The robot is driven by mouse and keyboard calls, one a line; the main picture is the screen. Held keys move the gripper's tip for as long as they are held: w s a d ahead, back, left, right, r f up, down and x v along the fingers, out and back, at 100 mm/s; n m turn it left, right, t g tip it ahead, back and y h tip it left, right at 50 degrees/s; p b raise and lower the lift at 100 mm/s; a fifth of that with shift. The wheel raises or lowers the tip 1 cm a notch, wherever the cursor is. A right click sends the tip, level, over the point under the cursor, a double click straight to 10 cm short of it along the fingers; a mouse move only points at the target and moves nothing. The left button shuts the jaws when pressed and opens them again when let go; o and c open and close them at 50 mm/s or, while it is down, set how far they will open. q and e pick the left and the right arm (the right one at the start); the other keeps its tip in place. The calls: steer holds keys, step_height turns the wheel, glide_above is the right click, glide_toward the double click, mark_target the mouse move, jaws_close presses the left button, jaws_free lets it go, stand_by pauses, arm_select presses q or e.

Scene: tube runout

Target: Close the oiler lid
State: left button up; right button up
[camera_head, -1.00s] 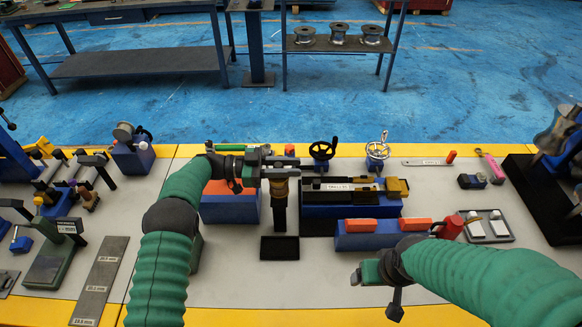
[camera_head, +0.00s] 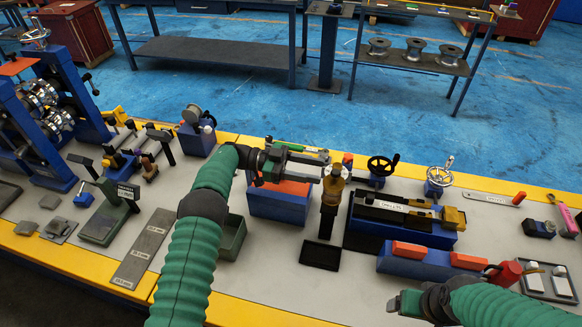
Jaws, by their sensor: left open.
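The oiler (camera_head: 333,189), a brass-coloured body on a dark upright post, stands near the middle of the bench. A rounded brass-coloured piece shows at its top; I cannot tell whether this is the lid or how far open it is. My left gripper (camera_head: 322,168) is open beside the oiler's top, its two fingers reaching right from the wrist. The fingertips are close to the brass top; I cannot tell whether they touch it. My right gripper (camera_head: 398,303) is low at the front right, away from the oiler, and its jaw gap is not clear.
A blue block with an orange top (camera_head: 283,200) stands left of the oiler. Right are a blue fixture (camera_head: 400,222), handwheels (camera_head: 382,166) and a red can (camera_head: 505,273). Bare bench (camera_head: 290,290) lies in front.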

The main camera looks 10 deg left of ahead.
arm_select(q)
steer(key=a+b, duration=0.2)
steer(key=a, duration=0.6)
steer(key=shift+w, duration=0.1)
